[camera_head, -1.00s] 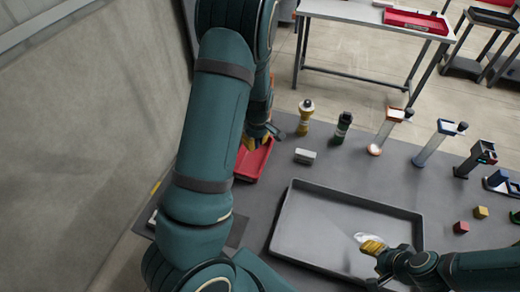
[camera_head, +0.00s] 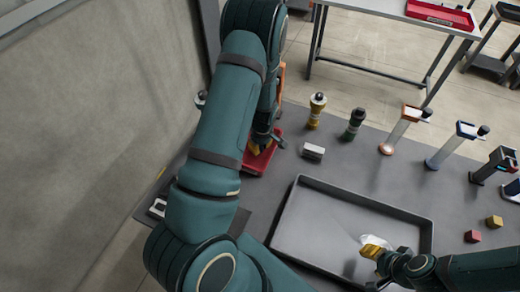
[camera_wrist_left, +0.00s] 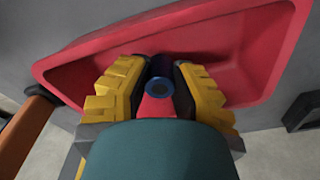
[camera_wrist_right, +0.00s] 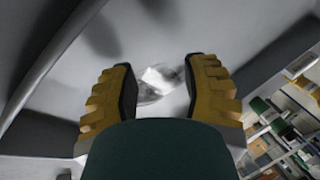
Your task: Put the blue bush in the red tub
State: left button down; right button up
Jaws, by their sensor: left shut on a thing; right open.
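The blue bush (camera_wrist_left: 159,87) is a small dark-blue ring, seen end-on in the left wrist view. My left gripper (camera_wrist_left: 160,90) is shut on it, with a yellow finger on each side. The red tub (camera_wrist_left: 230,45) lies around and beyond the fingertips in that view, and the bush is over its inside; whether it touches the floor I cannot tell. In the head view the tub (camera_head: 258,160) is partly hidden by my left arm, and my left gripper (camera_head: 262,142) is at it. My right gripper (camera_wrist_right: 165,90) is open above the large grey tray (camera_head: 300,183).
A clear shiny item (camera_wrist_right: 158,82) lies in the grey tray between my right fingers. A white-grey block (camera_head: 313,151), a yellow bottle (camera_head: 316,110) and a green bottle (camera_head: 354,124) stand right of the tub. Red (camera_head: 472,236) and yellow (camera_head: 494,222) cubes are far right.

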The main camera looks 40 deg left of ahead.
aim_at(262, 147)
pick_arm(q)
notch_tip(262, 147, down, 2)
pick_arm(e)
jog(key=shift+f, duration=0.1)
pick_arm(q)
jog(key=shift+f, duration=0.15)
pick_arm(e)
jog(key=shift+f, duration=0.2)
pick_arm(q)
jog(key=c, duration=0.9)
grip_release()
pick_arm(e)
jog(key=shift+r, duration=0.1)
pick_arm(q)
jog(key=shift+r, duration=0.3)
pick_arm(e)
jog(key=shift+r, duration=0.2)
pick_arm(q)
jog(key=r, duration=0.8)
jog(key=d+r+p, duration=0.1)
jog(key=r, duration=0.2)
jog(key=shift+r, duration=0.4)
pick_arm(e)
jog(key=shift+r, duration=0.65)
